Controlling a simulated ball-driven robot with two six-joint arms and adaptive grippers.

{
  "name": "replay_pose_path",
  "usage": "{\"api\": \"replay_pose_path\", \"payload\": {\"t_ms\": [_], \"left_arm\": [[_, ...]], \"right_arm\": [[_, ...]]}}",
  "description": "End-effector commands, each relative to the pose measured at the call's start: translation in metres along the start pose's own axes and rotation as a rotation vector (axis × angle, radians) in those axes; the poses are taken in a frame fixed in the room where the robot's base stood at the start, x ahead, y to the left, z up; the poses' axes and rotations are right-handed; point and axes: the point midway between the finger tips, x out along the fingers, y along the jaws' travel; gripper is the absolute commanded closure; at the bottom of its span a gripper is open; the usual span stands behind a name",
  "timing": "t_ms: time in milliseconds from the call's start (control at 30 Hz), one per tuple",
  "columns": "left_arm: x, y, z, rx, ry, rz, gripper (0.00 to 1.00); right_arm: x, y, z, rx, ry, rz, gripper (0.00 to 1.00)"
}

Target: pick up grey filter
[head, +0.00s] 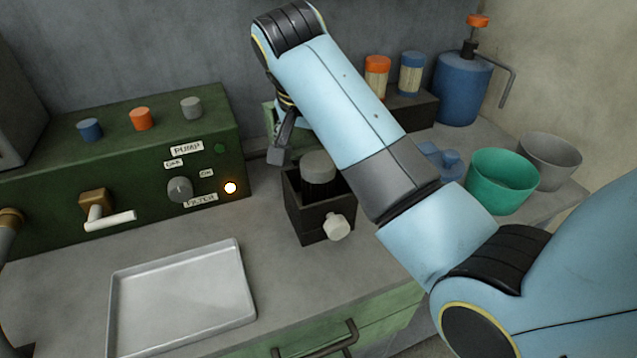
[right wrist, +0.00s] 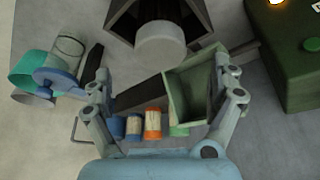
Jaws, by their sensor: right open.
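The grey-capped filter (head: 318,167) stands upright in a dark open-topped holder (head: 309,216), its dark body showing below the cap. In the right wrist view the filter's grey cap (right wrist: 160,45) is near the top middle, in the dark holder (right wrist: 122,22). My right gripper (right wrist: 162,76) is open and empty, its two fingers spread wide, with the cap between and beyond the tips in that picture. In the head view my right gripper (head: 284,138) is just behind and left of the filter, partly hidden by its own arm. My left gripper is not in view.
A green pump panel (head: 60,185) stands left of the holder. A grey tray (head: 180,295) lies at the front left. An open green box (right wrist: 188,98) is behind the holder. Orange (head: 376,72) and blue (head: 411,74) filters, a blue tank (head: 460,92) and green bucket (head: 500,182) stand to the right.

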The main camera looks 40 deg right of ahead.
Motion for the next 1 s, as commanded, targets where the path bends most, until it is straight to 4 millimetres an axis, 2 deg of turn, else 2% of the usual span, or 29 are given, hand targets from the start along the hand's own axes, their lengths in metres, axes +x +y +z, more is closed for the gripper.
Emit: {"api": "replay_pose_path", "payload": {"t_ms": [33, 267, 500, 800, 1000], "left_arm": [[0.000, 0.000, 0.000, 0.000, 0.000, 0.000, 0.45], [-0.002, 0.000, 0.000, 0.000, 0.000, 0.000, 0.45], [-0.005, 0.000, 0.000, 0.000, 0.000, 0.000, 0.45], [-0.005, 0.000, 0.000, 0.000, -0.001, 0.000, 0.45], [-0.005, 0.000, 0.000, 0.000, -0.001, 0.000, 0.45]], "right_arm": [[0.007, 0.001, 0.000, -0.001, 0.001, 0.003, 0.08], [0.028, 0.001, 0.002, -0.002, -0.001, 0.001, 0.08], [0.064, 0.001, 0.004, -0.002, 0.000, 0.000, 0.08], [0.070, 0.000, 0.004, -0.002, 0.000, -0.002, 0.08], [0.070, 0.000, 0.004, -0.002, 0.000, -0.002, 0.33]]}}
